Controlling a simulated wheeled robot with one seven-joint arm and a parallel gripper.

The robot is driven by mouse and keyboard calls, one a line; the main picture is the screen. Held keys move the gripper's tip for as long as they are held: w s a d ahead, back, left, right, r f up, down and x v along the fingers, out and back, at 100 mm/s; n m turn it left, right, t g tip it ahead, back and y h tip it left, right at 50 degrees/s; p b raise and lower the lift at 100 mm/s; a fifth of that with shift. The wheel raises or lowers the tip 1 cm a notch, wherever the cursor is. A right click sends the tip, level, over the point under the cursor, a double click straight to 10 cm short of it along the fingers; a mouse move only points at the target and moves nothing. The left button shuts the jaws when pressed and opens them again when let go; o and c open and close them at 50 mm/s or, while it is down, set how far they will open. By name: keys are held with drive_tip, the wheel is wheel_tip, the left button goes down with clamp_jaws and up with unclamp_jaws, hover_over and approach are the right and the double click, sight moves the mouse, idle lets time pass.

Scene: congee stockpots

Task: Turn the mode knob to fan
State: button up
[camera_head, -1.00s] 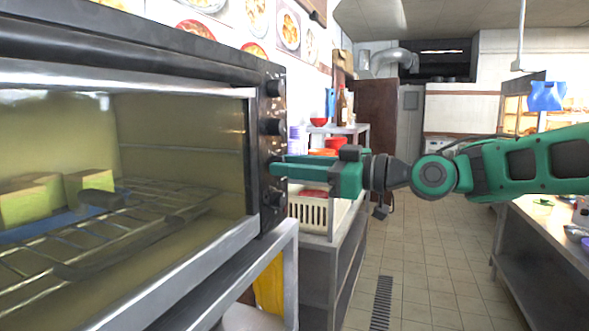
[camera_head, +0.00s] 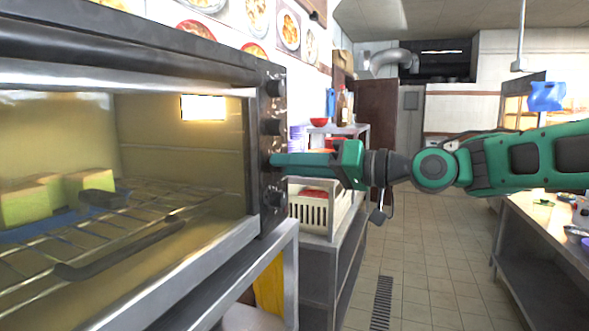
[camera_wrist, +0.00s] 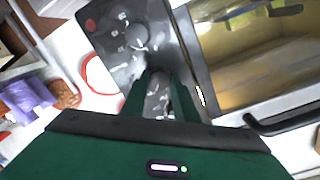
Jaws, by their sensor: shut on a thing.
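The oven (camera_head: 130,45) stands at the left, with a dark control panel (camera_head: 264,225) on its right edge carrying a column of black knobs. My gripper (camera_head: 272,160) reaches in from the right and is shut on the third knob from the top, which its fingers mostly hide. I take this as the mode knob, but cannot read its label or pointer. In the wrist view the two green fingers (camera_wrist: 160,88) close in over the panel (camera_wrist: 108,38), and another knob (camera_wrist: 137,36) shows beyond them. A lamp (camera_head: 203,107) glows inside the oven.
A shelf with a white basket (camera_head: 310,210) stands just behind the gripper. The tiled floor (camera_head: 425,270) is clear; a counter (camera_head: 545,225) stands at right.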

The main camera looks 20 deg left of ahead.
drive_tip(key=m, duration=0.7)
drive_tip(key=w+m, duration=0.1)
drive_tip(key=m, duration=0.2)
drive_tip(key=shift+d+m+g, duration=0.15)
drive_tip(key=shift+m+g, duration=0.15)
idle(0.5)
drive_tip(key=o, duration=1.1)
drive_tip(key=shift+c, duration=0.2)
drive_tip(key=shift+s, duration=0.15)
drive_tip(key=d, duration=1)
drive_tip(key=shift+s+d+r, duration=0.2)
drive_tip(key=shift+s+d, duration=0.1)
drive_tip(key=shift+d, duration=0.05)
